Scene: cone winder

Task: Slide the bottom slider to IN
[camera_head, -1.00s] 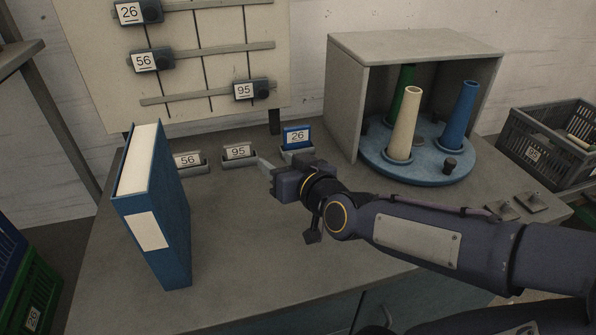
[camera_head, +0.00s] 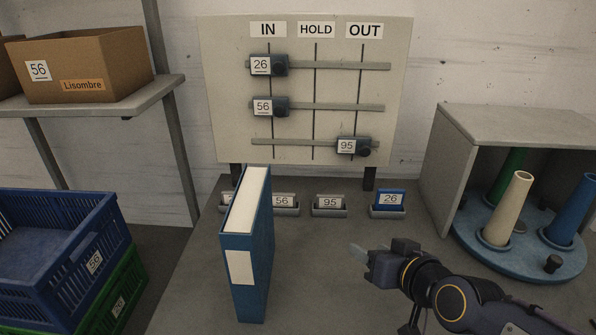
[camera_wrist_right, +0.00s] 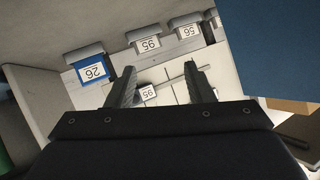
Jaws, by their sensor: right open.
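The board (camera_head: 222,90) on the back wall has three horizontal rails under the labels IN, HOLD and OUT. The bottom slider (camera_head: 351,147), marked 95, sits at the OUT column. The sliders marked 26 (camera_head: 268,65) and 56 (camera_head: 270,106) sit at IN. My right gripper (camera_head: 362,255) is over the table at lower right, below the board and apart from it. In the right wrist view its two fingers (camera_wrist_right: 158,88) are spread with nothing held; the 95 slider (camera_wrist_right: 148,93) shows between them. My left gripper is not in view.
A blue binder (camera_head: 262,270) stands upright on the table (camera_head: 190,300), left of my right gripper. Card holders 56 (camera_head: 284,204), 95 (camera_head: 329,206) and 26 (camera_head: 388,202) line the back. An open box with colored cones on a blue turntable (camera_head: 480,247) is at right. Crates (camera_head: 60,245) and a shelf are left.

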